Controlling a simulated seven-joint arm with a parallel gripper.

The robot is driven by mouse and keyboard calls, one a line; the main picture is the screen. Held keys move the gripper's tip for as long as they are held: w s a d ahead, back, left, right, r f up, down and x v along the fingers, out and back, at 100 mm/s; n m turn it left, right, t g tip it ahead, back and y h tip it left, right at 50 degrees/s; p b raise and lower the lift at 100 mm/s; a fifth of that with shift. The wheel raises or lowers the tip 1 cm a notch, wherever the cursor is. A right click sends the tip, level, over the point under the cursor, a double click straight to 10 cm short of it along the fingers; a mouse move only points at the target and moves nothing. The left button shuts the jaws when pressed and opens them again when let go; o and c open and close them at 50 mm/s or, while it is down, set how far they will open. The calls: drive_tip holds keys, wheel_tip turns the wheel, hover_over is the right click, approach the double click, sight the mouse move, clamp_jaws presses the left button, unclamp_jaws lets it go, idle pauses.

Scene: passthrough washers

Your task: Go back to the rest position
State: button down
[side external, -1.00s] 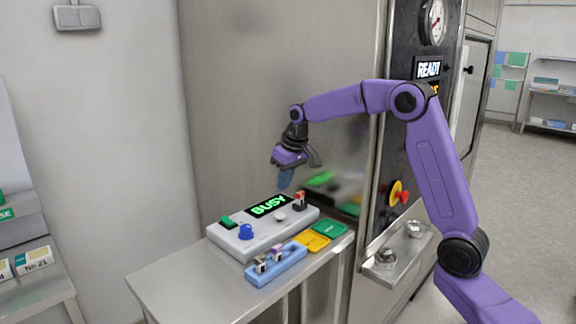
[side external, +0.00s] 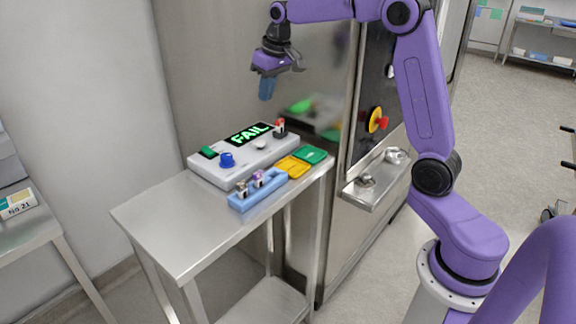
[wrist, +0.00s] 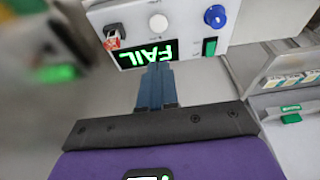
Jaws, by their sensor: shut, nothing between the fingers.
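My gripper (side external: 266,88) hangs above the control box, with its blue fingers together and pointing down. Nothing shows between the fingers. In the wrist view the gripper (wrist: 157,68) is also shut, its tips over the lower edge of the box. The grey control box (side external: 208,175) sits on the steel table, and its display (side external: 249,134) reads FAIL in green. The display shows upside down in the wrist view (wrist: 146,54). A clear gap separates the fingertips from the box in the side view.
A blue rack (side external: 258,191) with small vials stands in front of the box. A yellow tray (side external: 292,167) and a green tray (side external: 312,154) lie beside it. The steel table (side external: 180,235) is bare at front left. A machine panel with a red-yellow knob (side external: 377,120) stands at right.

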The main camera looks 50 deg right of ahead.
drive_tip(key=s+a+f+n+g+y, duration=0.1)
drive_tip(key=s+a+f+n, duration=0.15)
drive_tip(key=s+a, duration=0.55)
drive_tip(key=s+a+f+n+g, duration=0.1)
drive_tip(key=s+a+n, duration=0.2)
drive_tip(key=s+a, duration=0.45)
drive_tip(key=s+d+f+n, duration=0.1)
drive_tip(key=s+f+n, duration=0.2)
drive_tip(key=s, duration=0.8)
drive_tip(key=s+d+f+n+g, duration=0.1)
drive_tip(key=s+d+f+n, duration=0.1)
drive_tip(key=s, duration=1)
drive_tip(key=shift+s+f+n+h, duration=0.25)
drive_tip(key=shift+f+n+h, duration=0.15)
drive_tip(key=shift+f+n, duration=0.55)
drive_tip(key=shift+r, duration=0.1)
